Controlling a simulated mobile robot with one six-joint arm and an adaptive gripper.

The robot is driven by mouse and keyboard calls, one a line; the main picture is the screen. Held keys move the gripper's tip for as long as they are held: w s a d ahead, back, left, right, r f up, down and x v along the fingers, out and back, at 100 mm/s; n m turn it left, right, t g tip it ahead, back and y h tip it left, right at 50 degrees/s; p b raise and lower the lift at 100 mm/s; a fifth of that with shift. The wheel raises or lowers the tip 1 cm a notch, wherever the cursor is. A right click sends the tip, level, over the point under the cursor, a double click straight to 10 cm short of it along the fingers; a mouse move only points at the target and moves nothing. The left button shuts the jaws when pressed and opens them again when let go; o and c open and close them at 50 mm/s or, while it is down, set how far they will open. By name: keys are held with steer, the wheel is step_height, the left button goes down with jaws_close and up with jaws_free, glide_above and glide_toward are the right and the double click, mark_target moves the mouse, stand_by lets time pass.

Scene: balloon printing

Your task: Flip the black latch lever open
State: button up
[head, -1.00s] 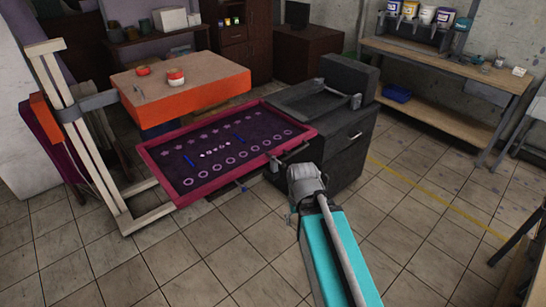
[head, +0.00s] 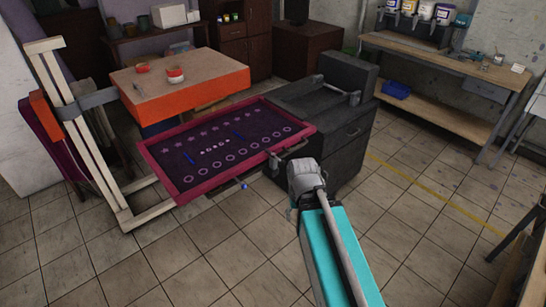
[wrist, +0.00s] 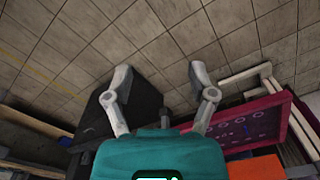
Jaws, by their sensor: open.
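A dark handle-like part (head: 291,150) sits where the right end of the pink-framed panel (head: 165,193) meets the black cabinet (head: 345,155). I cannot tell for sure that it is the black latch lever. My arm's end is just in front of that corner, and its fingers are hidden in the head view. In the wrist view my gripper (wrist: 160,72) is open with its two fingers spread and nothing held between them. The black cabinet (wrist: 140,95) shows behind the left finger, and the pink frame (wrist: 265,118) is to the right.
An orange-sided table (head: 195,100) with small red-and-white containers stands behind the panel. A wooden post frame (head: 75,140) is at the left. A wooden workbench (head: 440,70) with paint tubs stands at the back right. Tiled floor is clear in front.

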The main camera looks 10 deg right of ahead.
step_height(320, 180, down, 3)
steer(key=b, duration=0.2)
steer(key=shift+r+b, duration=0.1)
steer(key=shift+b, duration=0.25)
jaws_close()
steer(key=shift+w, duration=0.1)
